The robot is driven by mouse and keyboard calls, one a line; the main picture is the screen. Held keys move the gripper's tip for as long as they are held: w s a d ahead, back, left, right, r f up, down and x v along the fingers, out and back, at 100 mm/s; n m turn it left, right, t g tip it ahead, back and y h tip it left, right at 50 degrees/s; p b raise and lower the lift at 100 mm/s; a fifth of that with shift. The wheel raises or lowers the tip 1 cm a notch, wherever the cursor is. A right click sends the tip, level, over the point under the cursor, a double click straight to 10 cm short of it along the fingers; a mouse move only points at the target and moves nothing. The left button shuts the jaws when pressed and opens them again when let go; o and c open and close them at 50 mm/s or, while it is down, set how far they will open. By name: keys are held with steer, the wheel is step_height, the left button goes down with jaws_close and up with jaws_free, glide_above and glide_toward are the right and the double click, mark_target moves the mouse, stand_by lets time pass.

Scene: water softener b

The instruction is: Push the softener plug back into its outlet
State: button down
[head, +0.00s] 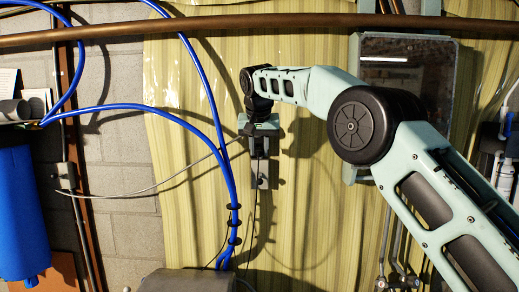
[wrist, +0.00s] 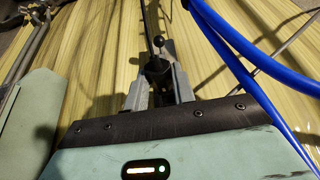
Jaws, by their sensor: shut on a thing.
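My gripper (head: 261,178) hangs in front of the yellow-green wall, fingers downward in the head view. In the wrist view, its two grey fingers (wrist: 159,88) are closed around a small black piece (wrist: 157,70), which looks like the plug. The cord (head: 256,205) hangs down the wall in the head view. The outlet cannot be made out clearly; I cannot tell whether the plug touches one.
Blue hoses (head: 221,150) run close left of my gripper. A framed panel (head: 405,85) is at right, a grey unit (head: 187,281) below, and a copper pipe (head: 250,27) crosses above.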

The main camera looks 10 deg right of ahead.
steer(key=shift+p, duration=0.3)
steer(key=shift+w+d+r+p, duration=0.15)
steer(key=shift+w+d+p, duration=0.1)
steer(key=shift+w+p, duration=0.75)
steer(key=shift+w+d+f, duration=0.15)
steer(key=shift+w+f, duration=0.05)
steer(key=shift+w, duration=0.25)
steer(key=shift+w+d, duration=0.1)
steer(key=shift+w, duration=0.1)
steer(key=shift+w+d, duration=0.1)
steer(key=shift+w, duration=0.35)
steer(key=shift+w+d+r, duration=0.1)
steer(key=shift+w, duration=0.4)
steer(key=c, duration=1.1)
jaws_free()
